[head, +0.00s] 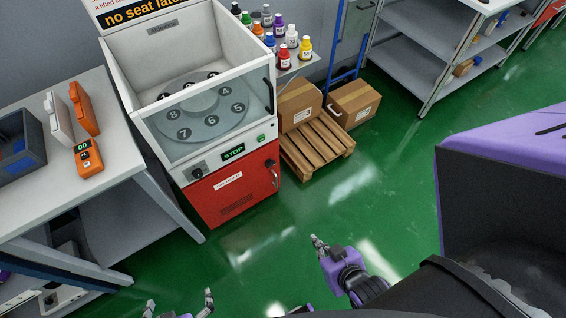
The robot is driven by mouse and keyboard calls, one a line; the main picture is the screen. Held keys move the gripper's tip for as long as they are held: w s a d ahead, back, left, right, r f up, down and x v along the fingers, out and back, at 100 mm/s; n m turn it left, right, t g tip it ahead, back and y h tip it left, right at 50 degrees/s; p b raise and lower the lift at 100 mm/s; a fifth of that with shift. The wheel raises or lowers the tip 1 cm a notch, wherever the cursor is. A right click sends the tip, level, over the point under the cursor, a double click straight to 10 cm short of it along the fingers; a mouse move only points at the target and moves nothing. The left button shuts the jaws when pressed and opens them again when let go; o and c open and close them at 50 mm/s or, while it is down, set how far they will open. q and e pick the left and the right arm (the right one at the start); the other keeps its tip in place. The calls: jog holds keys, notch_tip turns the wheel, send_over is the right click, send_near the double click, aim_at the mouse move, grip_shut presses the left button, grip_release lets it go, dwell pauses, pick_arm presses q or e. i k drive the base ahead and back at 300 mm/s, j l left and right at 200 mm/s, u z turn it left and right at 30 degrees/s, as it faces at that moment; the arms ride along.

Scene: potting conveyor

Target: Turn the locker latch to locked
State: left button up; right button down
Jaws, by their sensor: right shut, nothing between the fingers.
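The red locker (236,189) is the lower front of the white machine, left of centre. Its latch (271,172) is a small dark and metallic handle at the right edge of the red door. It appears to point down, but it is too small to tell its exact setting. My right gripper (317,241) is shut and empty, over the green floor, below and right of the latch and apart from it. My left gripper (180,303) is at the bottom edge, partly cut off, with its fingertips spread apart and nothing visible between them.
The machine has a numbered carousel (203,107), a knob (198,172) and a display reading STOP (233,152). A wooden pallet (318,155) with cardboard boxes stands to its right. A workbench (118,150) is at left. The green floor (340,200) before the locker is clear.

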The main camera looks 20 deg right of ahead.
aim_at(269, 163)
jog(key=z, duration=0.15)
jog(key=l+u, duration=0.1)
jog(key=l, duration=0.4)
jog(key=k+l+u, duration=0.1)
jog(key=l, duration=0.9)
jog(key=k+l+u, duration=0.15)
jog(key=l, duration=0.35)
jog(key=l+u, duration=0.1)
jog(key=l, duration=0.4)
jog(key=k+l+u, duration=0.1)
jog(key=l, duration=0.4)
jog(key=k, duration=0.05)
